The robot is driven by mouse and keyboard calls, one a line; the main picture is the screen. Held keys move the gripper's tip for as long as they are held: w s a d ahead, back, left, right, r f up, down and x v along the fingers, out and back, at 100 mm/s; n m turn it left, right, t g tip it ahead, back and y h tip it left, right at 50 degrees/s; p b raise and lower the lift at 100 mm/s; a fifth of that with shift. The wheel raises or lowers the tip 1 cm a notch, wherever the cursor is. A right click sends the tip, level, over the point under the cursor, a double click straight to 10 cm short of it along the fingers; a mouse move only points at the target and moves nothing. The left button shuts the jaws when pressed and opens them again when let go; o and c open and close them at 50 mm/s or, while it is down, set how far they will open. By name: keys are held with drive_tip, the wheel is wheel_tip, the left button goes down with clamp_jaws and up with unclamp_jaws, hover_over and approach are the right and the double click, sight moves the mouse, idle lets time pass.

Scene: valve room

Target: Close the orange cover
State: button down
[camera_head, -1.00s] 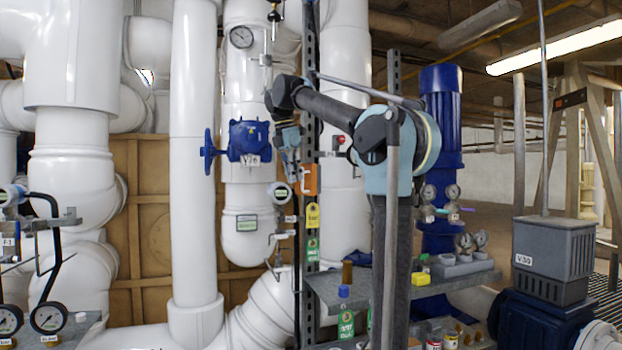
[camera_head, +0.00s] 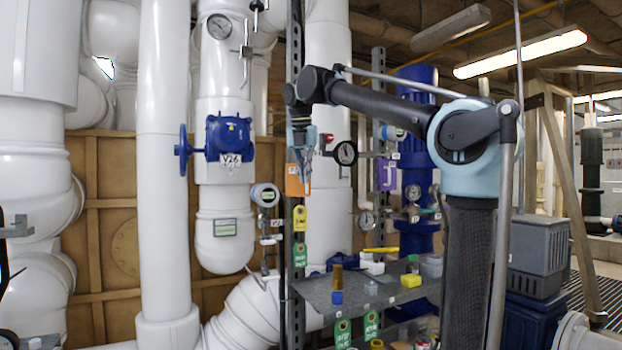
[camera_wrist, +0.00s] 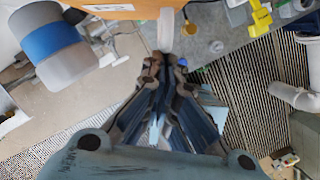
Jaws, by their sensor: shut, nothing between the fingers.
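The orange cover (camera_head: 294,181) is on the upright slotted metal post, above a yellow tag and a green tag. My gripper (camera_head: 305,183) points down right in front of it and hides part of it. The fingers are shut and empty. In the wrist view the fingertips (camera_wrist: 167,60) are together, just below a white round part (camera_wrist: 166,29). An orange edge (camera_wrist: 125,7) shows at the top of that view. I cannot tell whether the fingers touch the cover, or how far the cover stands open.
A blue valve (camera_head: 229,138) and white pipes (camera_head: 165,200) are to the left. A gauge (camera_head: 345,153) and a purple part (camera_head: 387,175) are to the right. Below is a grey shelf (camera_head: 350,291) with small coloured items. A round transmitter (camera_head: 266,195) sits left of the post.

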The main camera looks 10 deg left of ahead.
drive_tip(key=shift+w+d, duration=0.75)
drive_tip(key=shift+w, duration=0.25)
drive_tip(key=shift+w+d, duration=0.75)
drive_tip(key=shift+w, duration=0.25)
drive_tip(key=shift+d, duration=0.1)
drive_tip(key=s+d+r, duration=0.2)
drive_tip(key=s+r, duration=0.3)
drive_tip(key=r, duration=0.4)
drive_tip(key=shift+s+r, duration=0.35)
